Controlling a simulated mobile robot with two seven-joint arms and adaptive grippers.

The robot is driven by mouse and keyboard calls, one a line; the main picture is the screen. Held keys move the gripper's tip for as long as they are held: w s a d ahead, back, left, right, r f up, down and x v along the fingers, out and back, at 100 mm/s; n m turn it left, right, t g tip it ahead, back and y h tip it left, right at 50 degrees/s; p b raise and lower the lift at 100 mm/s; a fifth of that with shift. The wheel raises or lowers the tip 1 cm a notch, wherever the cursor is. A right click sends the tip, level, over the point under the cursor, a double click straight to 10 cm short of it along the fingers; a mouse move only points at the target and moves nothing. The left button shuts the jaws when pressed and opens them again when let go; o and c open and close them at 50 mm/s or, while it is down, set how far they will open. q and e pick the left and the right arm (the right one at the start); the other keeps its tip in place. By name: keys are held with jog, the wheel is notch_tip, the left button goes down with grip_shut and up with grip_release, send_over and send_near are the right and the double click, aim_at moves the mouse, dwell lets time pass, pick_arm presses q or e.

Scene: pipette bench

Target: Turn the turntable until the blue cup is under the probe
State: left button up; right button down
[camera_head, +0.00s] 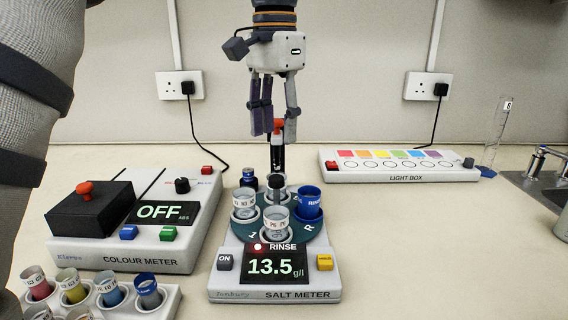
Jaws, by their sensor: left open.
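The salt meter (274,284) stands at the middle front, its display reading 13.5 g/l, with a lit red light beside the word RINSE. Its dark teal turntable (314,238) carries several cups. The blue cup (309,204) sits at the right of the turntable. Clear cups stand at the front (277,224) and left (244,204). A dark upright probe (277,183) shows near the middle, behind the front cup; its lower end is hidden. My left gripper (273,134) points down, open and empty, above the back of the turntable. A red-topped post (278,127) shows between its fingers. My right gripper is out of view.
The colour meter (116,262), reading OFF, stands close on the left. A rack (165,299) of coloured sample cups is at the front left. The light box (399,176), a measuring cylinder (494,140) and a sink lie right. The bench at front right is clear.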

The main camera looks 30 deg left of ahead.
aim_at(276, 177)
pick_arm(q)
notch_tip(276, 177, down, 9)
jog(key=shift+r+p, duration=0.1)
jog(key=shift+p, duration=0.25)
grip_shut()
